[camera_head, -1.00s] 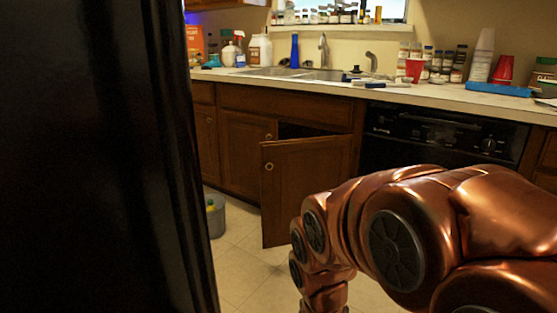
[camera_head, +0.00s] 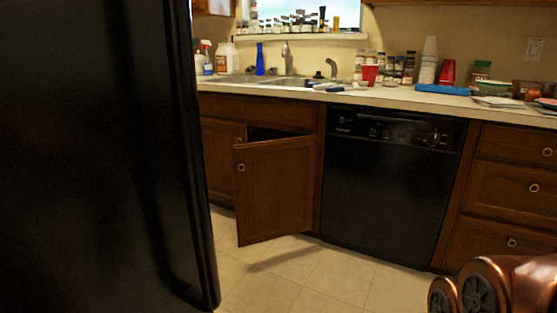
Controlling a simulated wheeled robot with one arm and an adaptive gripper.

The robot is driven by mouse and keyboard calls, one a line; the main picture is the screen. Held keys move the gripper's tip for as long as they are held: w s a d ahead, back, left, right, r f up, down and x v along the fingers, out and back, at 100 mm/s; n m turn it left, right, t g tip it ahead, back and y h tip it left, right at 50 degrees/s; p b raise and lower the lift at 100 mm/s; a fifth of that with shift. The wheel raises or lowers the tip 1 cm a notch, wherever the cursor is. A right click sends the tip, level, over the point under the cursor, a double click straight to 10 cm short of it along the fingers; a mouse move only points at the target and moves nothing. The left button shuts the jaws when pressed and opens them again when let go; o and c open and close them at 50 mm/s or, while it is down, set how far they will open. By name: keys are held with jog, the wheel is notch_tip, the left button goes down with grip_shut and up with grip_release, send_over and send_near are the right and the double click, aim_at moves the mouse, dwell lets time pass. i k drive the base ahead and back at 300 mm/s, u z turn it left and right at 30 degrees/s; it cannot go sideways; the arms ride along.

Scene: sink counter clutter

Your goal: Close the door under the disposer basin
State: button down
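The brown wooden cabinet door (camera_head: 275,190) under the sink stands ajar, swung out over the floor. It is hinged on its right side, beside the dishwasher, and its round knob (camera_head: 241,168) is near the upper left corner. A dark gap into the cabinet (camera_head: 275,133) shows above the door. The sink basins (camera_head: 285,82) are in the counter above it. Part of my copper-coloured arm (camera_head: 495,290) shows at the lower right, well apart from the door. My gripper is out of the picture.
A tall black surface (camera_head: 100,160) blocks the left side, close to me. A black dishwasher (camera_head: 390,185) stands right of the door, with wooden drawers (camera_head: 510,190) beyond it. Tiled floor (camera_head: 310,275) before the door is clear. The counter (camera_head: 400,97) holds bottles and cups.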

aim_at(273, 181)
jog(key=i, duration=1.05)
jog(key=u, duration=0.7)
jog(key=i, duration=0.8)
jog(key=u, duration=0.95)
jog(key=i, duration=0.35)
jog(key=u, duration=0.15)
